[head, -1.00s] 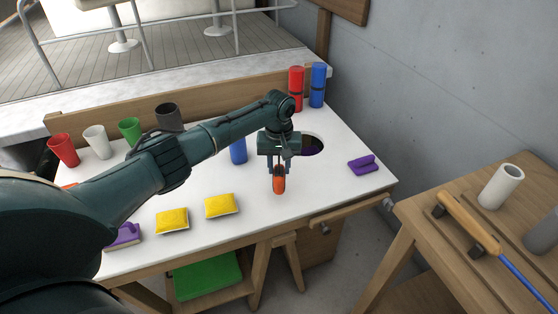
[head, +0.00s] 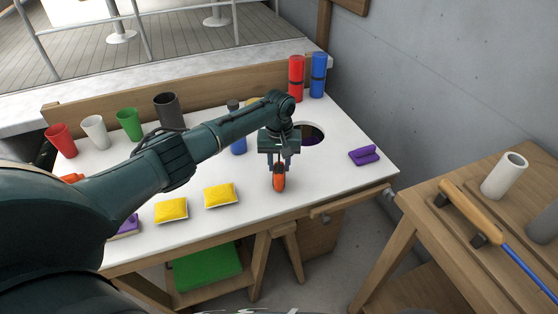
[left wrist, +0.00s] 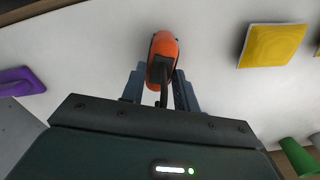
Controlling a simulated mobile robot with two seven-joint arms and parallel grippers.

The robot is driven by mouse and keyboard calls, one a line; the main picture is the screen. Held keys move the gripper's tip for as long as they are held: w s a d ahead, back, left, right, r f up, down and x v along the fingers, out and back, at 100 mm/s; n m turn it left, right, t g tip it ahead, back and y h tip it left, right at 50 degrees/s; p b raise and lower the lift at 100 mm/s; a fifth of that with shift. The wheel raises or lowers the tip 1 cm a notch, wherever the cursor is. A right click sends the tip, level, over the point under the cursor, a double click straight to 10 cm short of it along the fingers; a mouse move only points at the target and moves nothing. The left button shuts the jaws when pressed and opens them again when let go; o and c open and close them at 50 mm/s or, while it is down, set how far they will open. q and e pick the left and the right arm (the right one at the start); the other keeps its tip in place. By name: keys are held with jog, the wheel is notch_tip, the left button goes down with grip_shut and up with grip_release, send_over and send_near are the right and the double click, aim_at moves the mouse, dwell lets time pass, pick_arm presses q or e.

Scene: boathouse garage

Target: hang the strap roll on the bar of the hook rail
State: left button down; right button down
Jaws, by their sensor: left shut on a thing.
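My left gripper (head: 279,162) points down over the white workbench, right of its middle, and is shut on an orange roll with a dark part, which I take as the strap roll (head: 279,179). The roll hangs edge-on below the fingers, near the bench's front edge. In the left wrist view the roll (left wrist: 162,48) shows between the two fingers of the gripper (left wrist: 160,88). A wooden bar (head: 350,201) runs along the bench's front right edge, likely the hook rail; its hooks are not clear. My right gripper is not in view.
Yellow sponges (head: 171,210), a purple brush (head: 364,155), several cups (head: 130,125), and red (head: 296,77) and blue (head: 318,76) cylinders stand on the bench (head: 330,170). A round hole (head: 311,135) lies behind the gripper. A second wooden table (head: 430,215) stands at right.

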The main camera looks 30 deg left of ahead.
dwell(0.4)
pick_arm(q)
jog(key=shift+f, duration=0.3)
jog(key=c, duration=1)
grip_release()
jog(key=shift+o, duration=0.2)
notch_tip(320, 180, up, 13)
jog(key=shift+r, duration=0.15)
jog(key=shift+c, duration=0.2)
grip_shut()
dwell(0.8)
